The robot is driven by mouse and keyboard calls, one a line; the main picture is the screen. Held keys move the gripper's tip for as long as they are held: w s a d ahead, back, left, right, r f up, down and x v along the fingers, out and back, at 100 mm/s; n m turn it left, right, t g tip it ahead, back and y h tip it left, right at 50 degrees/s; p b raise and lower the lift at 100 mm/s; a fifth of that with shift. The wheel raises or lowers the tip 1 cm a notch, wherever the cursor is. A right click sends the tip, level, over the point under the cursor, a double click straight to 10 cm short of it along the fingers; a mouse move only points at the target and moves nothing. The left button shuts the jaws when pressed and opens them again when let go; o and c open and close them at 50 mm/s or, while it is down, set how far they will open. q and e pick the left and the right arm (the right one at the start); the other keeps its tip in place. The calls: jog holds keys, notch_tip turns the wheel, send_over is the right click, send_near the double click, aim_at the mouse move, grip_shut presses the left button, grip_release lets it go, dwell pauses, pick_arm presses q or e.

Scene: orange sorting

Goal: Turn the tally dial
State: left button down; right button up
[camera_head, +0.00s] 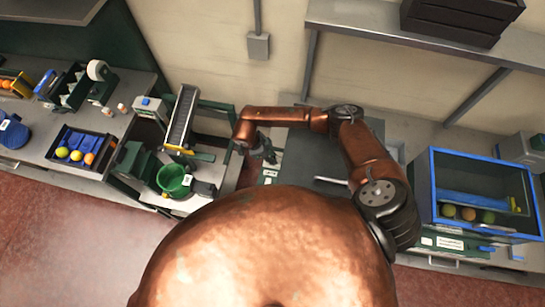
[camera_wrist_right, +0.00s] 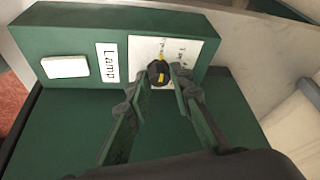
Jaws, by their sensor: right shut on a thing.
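The tally dial (camera_wrist_right: 159,72) is a small dark knob with yellow marks, on a white panel of a green box (camera_wrist_right: 90,22) in the right wrist view. The panel's print is partly covered by my fingers. My right gripper (camera_wrist_right: 160,78) has one finger on each side of the knob and is shut on it. In the head view my right gripper (camera_head: 264,150) is at the end of the copper arm, near the middle of the bench; the dial is too small to make out there. My left gripper is not in view.
A white button (camera_wrist_right: 66,67) and a "Lamp" label sit left of the dial. In the head view, a green bowl (camera_head: 174,180) and a sloped chute (camera_head: 182,118) stand left of my arm. A blue-edged case (camera_head: 432,200) with fruit is at the right.

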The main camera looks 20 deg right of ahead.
grip_shut()
jog(key=shift+f+m+g+b, duration=0.2)
jog(key=shift+m+g+b, duration=0.2)
jog(key=shift+m+b, duration=0.5)
jog(key=shift+m+g+b, duration=0.5)
jog(key=shift+m+b, duration=0.55)
jog(key=shift+m, duration=0.05)
jog(key=shift+d+m+g+y+b, duration=0.1)
jog(key=shift+m+g+y+b, duration=0.35)
jog(key=shift+m, duration=0.75)
jog(key=shift+r+m+y+b, duration=0.1)
jog(key=shift+m+y+b, duration=0.5)
jog(key=shift+m, duration=0.5)
jog(key=o, duration=1)
grip_release()
jog(key=shift+w, duration=0.1)
